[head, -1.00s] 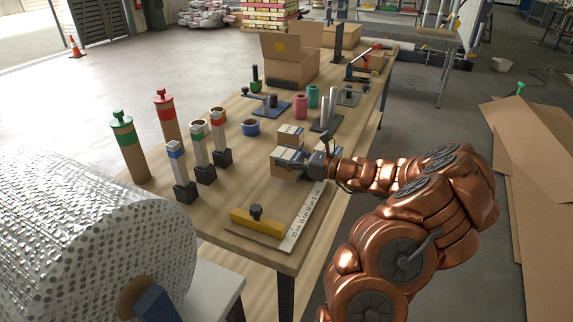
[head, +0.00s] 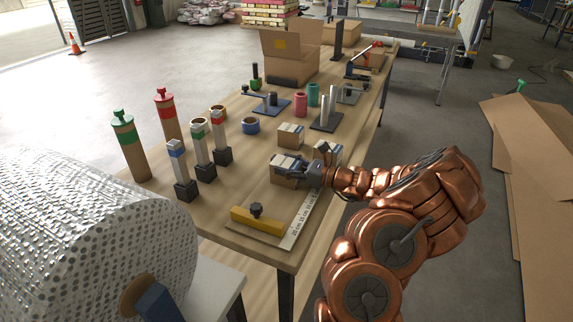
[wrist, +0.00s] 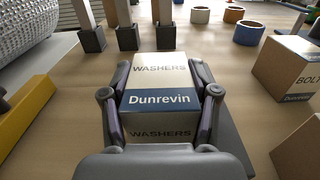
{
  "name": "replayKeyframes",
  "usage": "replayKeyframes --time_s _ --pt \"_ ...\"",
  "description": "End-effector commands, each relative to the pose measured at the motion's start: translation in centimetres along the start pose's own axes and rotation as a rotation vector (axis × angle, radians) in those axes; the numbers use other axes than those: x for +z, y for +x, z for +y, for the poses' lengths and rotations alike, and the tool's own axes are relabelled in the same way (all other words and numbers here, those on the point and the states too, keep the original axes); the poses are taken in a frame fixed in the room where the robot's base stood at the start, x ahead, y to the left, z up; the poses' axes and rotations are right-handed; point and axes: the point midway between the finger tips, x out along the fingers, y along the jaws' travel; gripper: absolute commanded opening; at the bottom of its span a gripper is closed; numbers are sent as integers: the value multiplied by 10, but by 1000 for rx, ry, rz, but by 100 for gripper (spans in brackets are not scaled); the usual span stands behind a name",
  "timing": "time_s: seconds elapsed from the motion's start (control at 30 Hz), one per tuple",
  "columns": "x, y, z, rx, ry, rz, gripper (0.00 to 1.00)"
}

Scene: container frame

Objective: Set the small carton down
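The small carton (head: 284,178) is brown with a white and blue label. In the wrist view its label reads "WASHERS" and "Dunrevin" (wrist: 160,97). My gripper (head: 300,172) has one finger along each side of the carton. In the wrist view the gripper (wrist: 161,105) appears shut on it, with the carton upright and level. The carton is at or just above the table (head: 245,190), behind the ruler board; I cannot tell whether its base touches.
Two similar cartons stand close by, one behind (head: 291,136) and one to the right (head: 327,152), partly behind my gripper. A ruler board with a yellow bar (head: 256,221) lies in front. Several posts with dark bases (head: 205,172) stand left.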

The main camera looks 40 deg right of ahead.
Motion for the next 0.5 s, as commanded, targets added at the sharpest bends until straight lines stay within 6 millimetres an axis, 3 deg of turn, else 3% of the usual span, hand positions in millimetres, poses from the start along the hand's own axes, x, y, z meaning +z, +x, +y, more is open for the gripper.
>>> replayKeyframes --time_s 0.23,0.5 --pt "0 0 0 0 0 1 85" --pt "0 0 0 0 0 1 85"
